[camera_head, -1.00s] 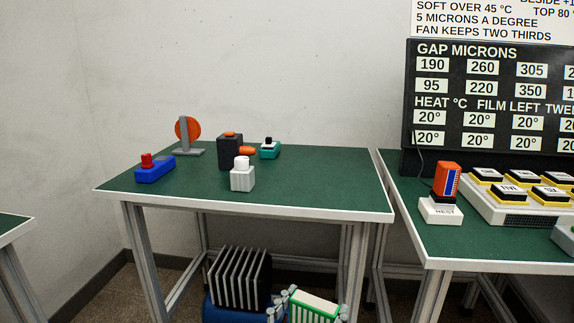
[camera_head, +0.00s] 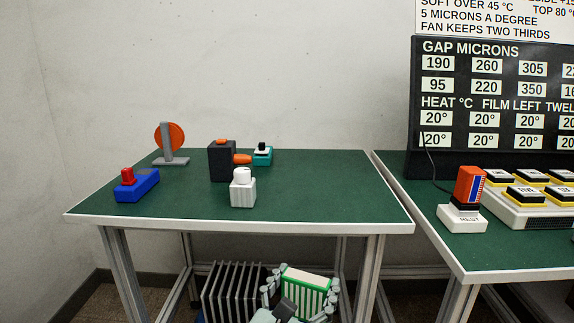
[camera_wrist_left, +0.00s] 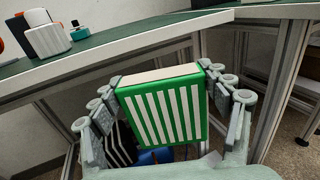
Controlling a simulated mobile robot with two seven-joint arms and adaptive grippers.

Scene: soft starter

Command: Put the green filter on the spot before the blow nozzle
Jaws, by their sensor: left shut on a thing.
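The green filter (camera_head: 306,281), a green frame with white slats, shows at the bottom of the head view, in front of the table and below its top. My left gripper (camera_head: 300,292) is shut on it, with fingers at both sides. In the left wrist view the filter (camera_wrist_left: 162,108) sits upright between the fingers (camera_wrist_left: 168,100). On the green table (camera_head: 320,200), a black box (camera_head: 222,162) carries an orange nozzle (camera_head: 242,159) pointing right. I cannot make out a marked spot before it. My right gripper is not in view.
A white ribbed block (camera_head: 243,190) stands near the nozzle, with a teal block (camera_head: 263,157) behind. A blue block with a red button (camera_head: 137,185) and an orange disc on a stand (camera_head: 169,140) are left. The table's right-hand part is clear. A dark finned block (camera_head: 232,292) shows below.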

